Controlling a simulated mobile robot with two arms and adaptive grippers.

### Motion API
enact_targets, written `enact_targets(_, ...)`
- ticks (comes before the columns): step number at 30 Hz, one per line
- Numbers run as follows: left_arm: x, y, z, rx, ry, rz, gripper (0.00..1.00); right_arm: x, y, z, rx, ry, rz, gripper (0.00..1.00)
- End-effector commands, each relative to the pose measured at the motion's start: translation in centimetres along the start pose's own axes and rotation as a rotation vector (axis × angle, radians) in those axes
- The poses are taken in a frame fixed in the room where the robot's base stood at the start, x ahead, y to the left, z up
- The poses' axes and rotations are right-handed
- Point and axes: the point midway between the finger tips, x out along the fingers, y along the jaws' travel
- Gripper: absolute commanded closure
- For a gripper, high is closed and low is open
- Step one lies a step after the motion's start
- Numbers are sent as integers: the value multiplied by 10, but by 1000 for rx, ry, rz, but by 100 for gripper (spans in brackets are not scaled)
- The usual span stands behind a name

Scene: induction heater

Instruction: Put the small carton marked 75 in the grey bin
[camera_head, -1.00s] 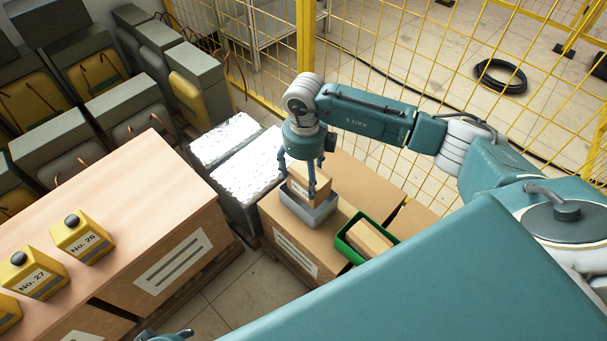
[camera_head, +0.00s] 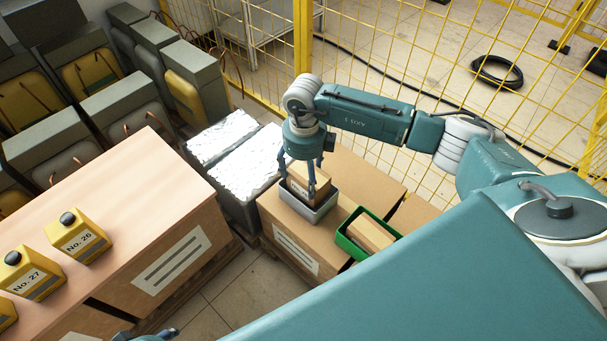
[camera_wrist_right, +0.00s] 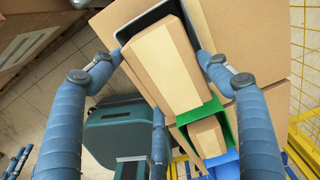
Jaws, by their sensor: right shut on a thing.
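My right gripper (camera_head: 302,180) points down over the grey bin (camera_head: 296,212) and is shut on a small tan carton (camera_head: 309,184). The carton sits within the bin's rim, its upper part standing above it; I cannot tell whether it touches the bottom. Its marking is too small to read. In the right wrist view the carton (camera_wrist_right: 165,65) lies between the blue fingers, with the bin's dark rim (camera_wrist_right: 140,24) around its far end. My left gripper (camera_head: 160,335) shows only as a small piece at the bottom edge.
A green bin (camera_head: 352,247) holding another carton (camera_head: 370,233) stands right of the grey bin on large cardboard boxes (camera_head: 350,165). Yellow bottles (camera_head: 80,238) stand on a wooden-topped crate at left. A yellow mesh fence (camera_head: 304,40) runs behind.

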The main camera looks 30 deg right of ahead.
Motion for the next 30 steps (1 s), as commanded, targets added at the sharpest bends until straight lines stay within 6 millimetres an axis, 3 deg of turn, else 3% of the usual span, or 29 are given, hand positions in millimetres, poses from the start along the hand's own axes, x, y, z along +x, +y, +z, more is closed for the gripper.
enact_targets(11, -3, 0, -1, -1, 3, -1, 58, 0, -1, 0, 0, -1, 0, 82)
enact_targets(12, -3, 0, -1, -1, 3, -1, 58, 0, -1, 0, 0, -1, 0, 18)
enact_targets(15, -3, 0, -1, -1, 3, -1, 58, 0, -1, 0, 0, -1, 0, 2)
enact_targets(25, -2, 0, 1, 1, -2, 0, 58, -1, -1, 0, 0, 0, 0, 2)
enact_targets(30, -2, 0, 0, 1, -1, 0, 58, -21, -1, 1, -1, -3, -1, 2)
